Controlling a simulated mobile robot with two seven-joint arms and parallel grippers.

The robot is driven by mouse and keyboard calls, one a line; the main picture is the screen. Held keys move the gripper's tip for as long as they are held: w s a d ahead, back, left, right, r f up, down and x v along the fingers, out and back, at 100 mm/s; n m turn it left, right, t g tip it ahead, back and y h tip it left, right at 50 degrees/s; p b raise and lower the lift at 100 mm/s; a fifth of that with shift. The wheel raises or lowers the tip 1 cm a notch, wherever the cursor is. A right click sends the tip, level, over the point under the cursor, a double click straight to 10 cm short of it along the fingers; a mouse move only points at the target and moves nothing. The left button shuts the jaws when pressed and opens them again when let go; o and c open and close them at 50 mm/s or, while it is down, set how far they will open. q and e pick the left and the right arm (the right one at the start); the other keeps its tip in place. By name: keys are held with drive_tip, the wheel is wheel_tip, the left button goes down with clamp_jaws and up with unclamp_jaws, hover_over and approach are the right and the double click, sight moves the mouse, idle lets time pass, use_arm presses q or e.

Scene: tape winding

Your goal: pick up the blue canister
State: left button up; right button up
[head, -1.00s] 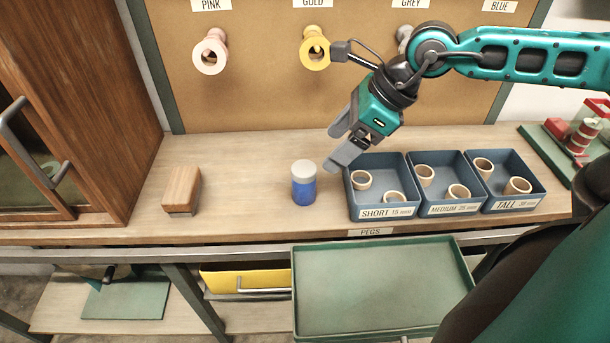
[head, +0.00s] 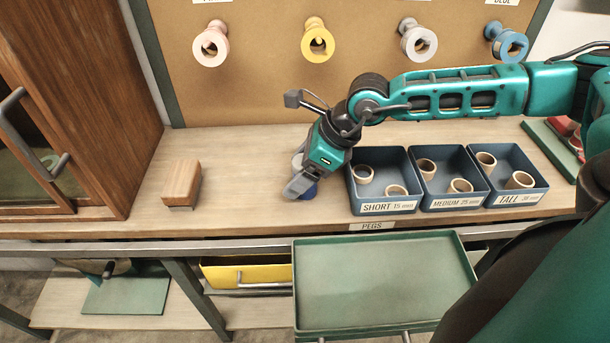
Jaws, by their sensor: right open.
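The blue canister (head: 309,190) with its pale lid stands on the wooden bench, left of the short-peg bin. My right gripper (head: 298,178) is over it and hides most of it. Only a bit of the blue side and a bit of the lid show. The right gripper is open, with its fingers pointing down and left at the canister. Whether the fingers touch the canister is hidden. My left gripper is not in view.
Blue bins of pegs (head: 384,205) stand just right of the canister. A wooden block (head: 182,182) lies to the left, with clear bench between. A green tray (head: 385,285) sits in front, below bench height. Spools hang on the board behind.

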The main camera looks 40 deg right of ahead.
drive_tip(key=shift+c, duration=0.4)
drive_tip(key=c, duration=1)
drive_tip(key=shift+r, duration=0.15)
